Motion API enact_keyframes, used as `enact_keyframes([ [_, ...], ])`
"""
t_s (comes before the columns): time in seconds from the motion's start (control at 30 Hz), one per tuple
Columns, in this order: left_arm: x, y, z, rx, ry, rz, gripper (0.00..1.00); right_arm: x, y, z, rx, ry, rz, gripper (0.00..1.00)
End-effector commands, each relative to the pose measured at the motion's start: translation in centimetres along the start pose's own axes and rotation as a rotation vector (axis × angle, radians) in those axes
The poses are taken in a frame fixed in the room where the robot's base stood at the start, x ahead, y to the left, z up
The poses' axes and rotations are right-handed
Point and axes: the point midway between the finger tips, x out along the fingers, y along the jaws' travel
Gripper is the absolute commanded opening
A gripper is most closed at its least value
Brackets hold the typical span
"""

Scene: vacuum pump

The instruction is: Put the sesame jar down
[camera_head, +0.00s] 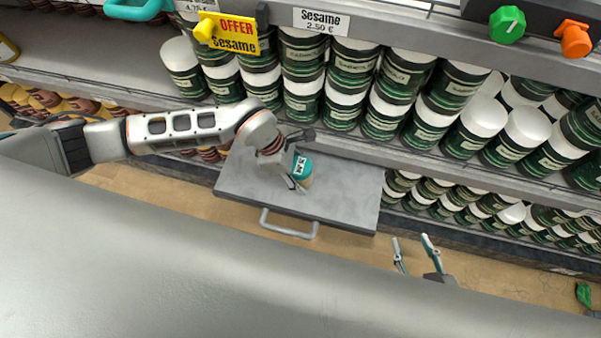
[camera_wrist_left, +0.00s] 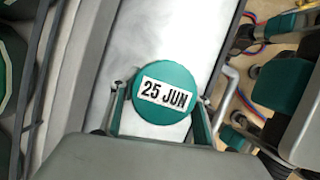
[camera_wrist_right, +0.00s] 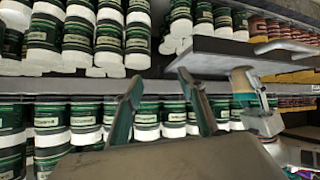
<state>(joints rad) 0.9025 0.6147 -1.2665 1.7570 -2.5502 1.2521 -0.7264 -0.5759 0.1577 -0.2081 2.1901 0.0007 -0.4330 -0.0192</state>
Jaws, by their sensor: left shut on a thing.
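The sesame jar (camera_head: 304,167) has a teal lid, and a "25 JUN" label shows on the lid in the left wrist view (camera_wrist_left: 165,92). My left gripper (camera_head: 297,176) is shut on it, with one finger on each side. The jar is over the grey tray (camera_head: 345,195) with a front handle; I cannot tell whether it touches the tray.
Shelves of green-and-white jars (camera_head: 350,75) stand behind the tray, with more on a lower shelf (camera_head: 470,205). A yellow offer sign (camera_head: 232,32) and a sesame price tag (camera_head: 321,20) hang above. The tray's right half is bare.

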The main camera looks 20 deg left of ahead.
Motion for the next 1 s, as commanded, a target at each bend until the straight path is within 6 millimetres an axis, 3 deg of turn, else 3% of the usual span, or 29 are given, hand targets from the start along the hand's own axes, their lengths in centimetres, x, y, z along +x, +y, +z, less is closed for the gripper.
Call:
enact_keyframes([
  [0.03,0.1,-0.1,0.0,0.000,0.000,-0.001,0.54,0.0,0.1,0.1,0.000,-0.001,0.001,0.40],
  [0.07,0.1,-0.1,0.0,0.000,0.000,-0.001,0.62,0.1,0.1,0.1,0.000,-0.002,0.001,0.40],
  [0.1,0.1,-0.1,0.0,0.000,0.000,-0.001,0.63,0.1,0.1,0.2,0.000,-0.003,0.002,0.40],
  [0.47,-0.2,0.0,0.1,0.000,0.000,-0.001,0.63,0.1,0.2,0.6,-0.001,-0.009,0.003,0.40],
  [0.77,-5.4,0.3,0.3,0.004,0.000,0.010,0.63,-0.1,0.9,-1.1,-0.005,0.012,0.017,0.40],
  [1.0,-9.9,0.2,0.2,0.002,0.000,0.006,0.63,-0.5,1.0,0.1,0.001,-0.018,0.022,0.40],
])
